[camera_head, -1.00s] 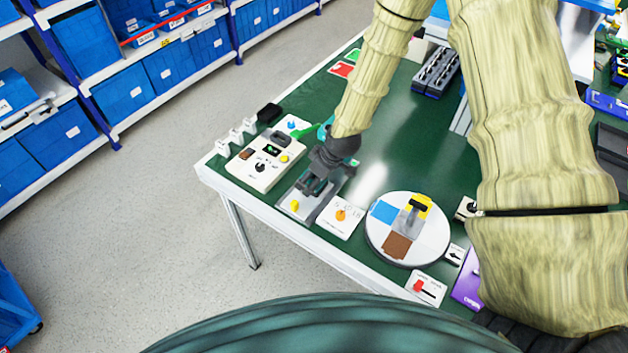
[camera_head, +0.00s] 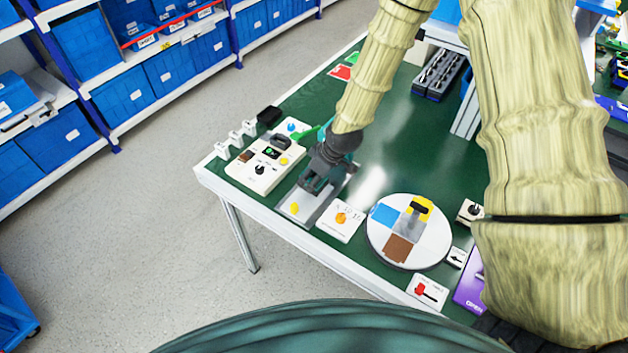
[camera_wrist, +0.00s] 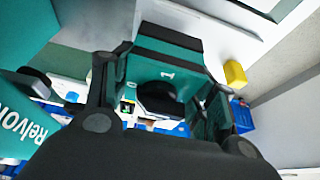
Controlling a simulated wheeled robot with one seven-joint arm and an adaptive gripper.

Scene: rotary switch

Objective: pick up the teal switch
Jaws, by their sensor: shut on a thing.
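The teal switch (camera_wrist: 165,70) shows in the wrist view as a teal block with a white "1" and a black round knob. It sits between the two fingers of my gripper (camera_wrist: 165,95). My gripper is shut on it, with a finger on either side. In the head view my gripper (camera_head: 313,182) is over the grey plate (camera_head: 322,212) near the table's left front edge. There the switch is mostly hidden by my gripper, and I cannot tell clearly whether it touches the plate.
A yellow knob (camera_head: 294,208) stands on the plate's front end. A white control panel (camera_head: 260,174) is close on the left, a white card with an orange knob (camera_head: 341,220) on the right. Farther right is a round white turntable (camera_head: 428,240).

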